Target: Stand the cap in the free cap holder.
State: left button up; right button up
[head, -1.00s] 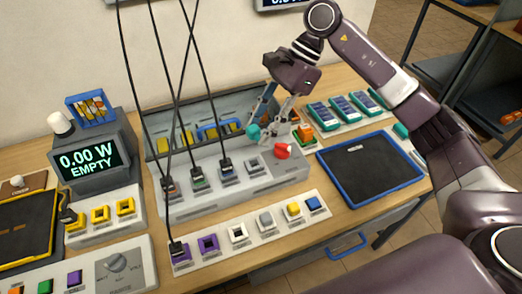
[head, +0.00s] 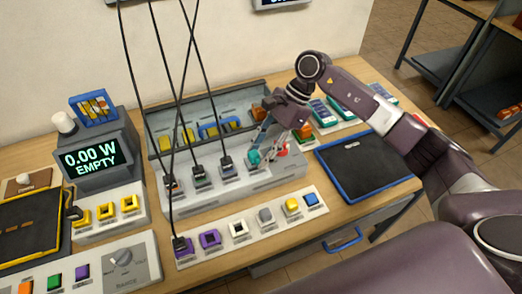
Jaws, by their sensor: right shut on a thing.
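My right gripper (head: 262,150) is shut on a small teal cap (head: 254,157). It holds the cap low over the right part of the grey panel, at the fourth square seat of the row. The cap and fingers cover most of that seat, and I cannot tell whether the cap touches it. Black cables run to plugs in the panel's other three seats (head: 199,173). A front strip (head: 238,245) carries a purple seat with a plug, open purple and white square seats, and grey, yellow and blue pieces. My left gripper is not in view.
A red knob (head: 283,150) stands close to the right of the gripper. A grey bin (head: 160,118) with yellow and orange blocks lies behind the panel. A meter reading "EMPTY" (head: 90,158) stands left. A blue-edged black mat (head: 365,165) lies bare at right. Hanging cables cross the panel's left side.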

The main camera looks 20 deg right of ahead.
jog(key=shift+f, duration=0.3)
jog(key=o, duration=1)
jog(key=shift+r, duration=0.1)
jog(key=shift+c, duration=0.2)
jog(key=shift+r+p, duration=0.3)
jog(key=shift+r, duration=0.1)
jog(key=b+v, duration=0.2)
jog(key=shift+w+d+r, duration=0.15)
jog(key=shift+d+r, duration=0.05)
jog(key=shift+d, duration=0.2)
jog(key=s+b+v, duration=0.1)
jog(key=b+v, duration=0.2)
jog(key=v, duration=0.6)
jog(key=shift+w, duration=0.4)
